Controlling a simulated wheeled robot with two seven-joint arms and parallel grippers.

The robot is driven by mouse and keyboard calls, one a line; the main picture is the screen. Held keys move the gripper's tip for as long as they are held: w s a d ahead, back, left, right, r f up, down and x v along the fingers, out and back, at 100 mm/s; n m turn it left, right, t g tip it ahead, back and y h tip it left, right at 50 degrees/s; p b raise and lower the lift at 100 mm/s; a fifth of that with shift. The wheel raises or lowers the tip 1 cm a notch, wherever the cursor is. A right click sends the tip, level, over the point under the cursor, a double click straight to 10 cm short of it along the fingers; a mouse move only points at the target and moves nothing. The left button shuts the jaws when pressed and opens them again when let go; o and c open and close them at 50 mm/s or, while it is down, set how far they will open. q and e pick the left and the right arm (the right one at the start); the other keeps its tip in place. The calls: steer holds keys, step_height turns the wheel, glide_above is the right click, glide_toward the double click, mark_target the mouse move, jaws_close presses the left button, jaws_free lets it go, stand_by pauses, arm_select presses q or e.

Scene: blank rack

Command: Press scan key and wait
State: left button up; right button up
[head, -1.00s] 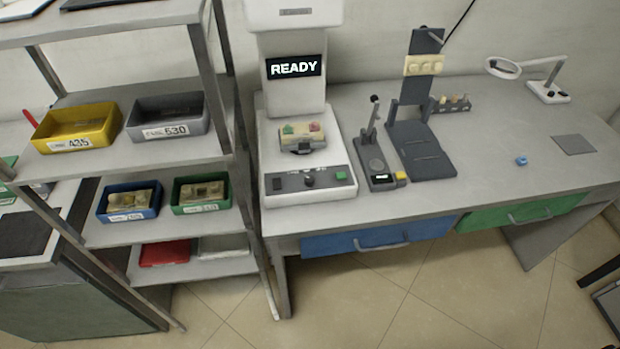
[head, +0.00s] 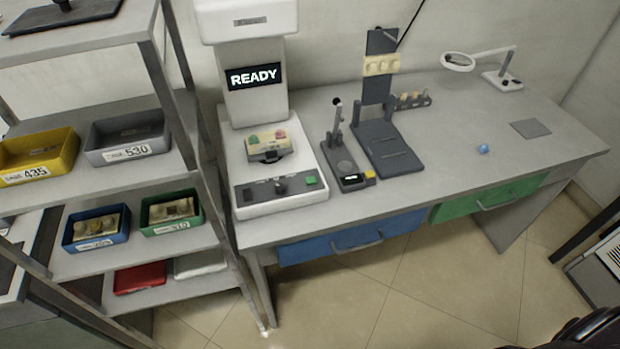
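The white scanner (head: 258,102) stands at the left end of the grey workbench, and its screen (head: 254,76) reads READY. A dental model (head: 268,146) with a green and a pink mark sits on its platform. The front panel (head: 278,189) has a dark switch, a dark knob and a green key (head: 311,181) at its right. A smaller dark device (head: 346,165) with a lever, a small lit display and a yellow key (head: 369,174) stands just right of the scanner. Neither gripper shows; a dark shape at the bottom right corner is unclear.
A shelf rack at left holds a yellow bin (head: 38,157), a grey bin (head: 128,138), a blue bin (head: 96,228) and a green bin (head: 171,212). Floor in front is clear.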

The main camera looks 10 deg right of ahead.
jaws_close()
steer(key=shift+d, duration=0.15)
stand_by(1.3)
